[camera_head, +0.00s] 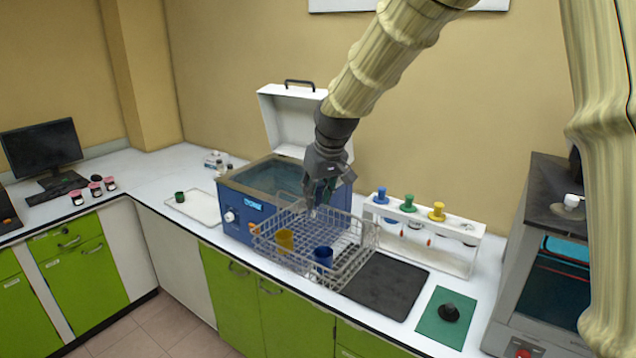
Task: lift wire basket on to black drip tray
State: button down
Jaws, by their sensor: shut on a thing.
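The wire basket (348,276) hangs from my gripper (312,208), in front of the blue bath (272,205) and over the front of the counter. My gripper is shut on the basket; the exact grip point is small and partly hidden by the fingers. A yellow cup (285,240) and a blue cup (323,258) are in the basket. The black drip tray (386,285) lies flat on the counter, right of the basket. The basket's right end is close to the tray's left edge and seems to overlap it in the picture; its height above cannot be told.
The bath's white lid (290,118) stands open behind. A white rack (455,262) with coloured-top pieces stands behind the tray. A green mat (443,316) with a black object (449,312) lies to its right. A grey machine (535,265) stands far right. A white tray (200,207) is left.

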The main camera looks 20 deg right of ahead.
jog(key=s+a+f, duration=0.1)
jog(key=s+f, duration=0.5)
jog(key=f, duration=0.6)
jog(key=s+a+f+m, duration=0.1)
jog(key=s+f, duration=0.4)
jog(key=f, duration=0.8)
jog(key=s+a+f+m, duration=0.1)
jog(key=s+f, duration=0.5)
jog(key=f, duration=0.6)
jog(key=shift+s+a+f+h, duration=0.15)
jog(key=shift+s+a+h, duration=0.2)
jog(key=shift+a, duration=0.5)
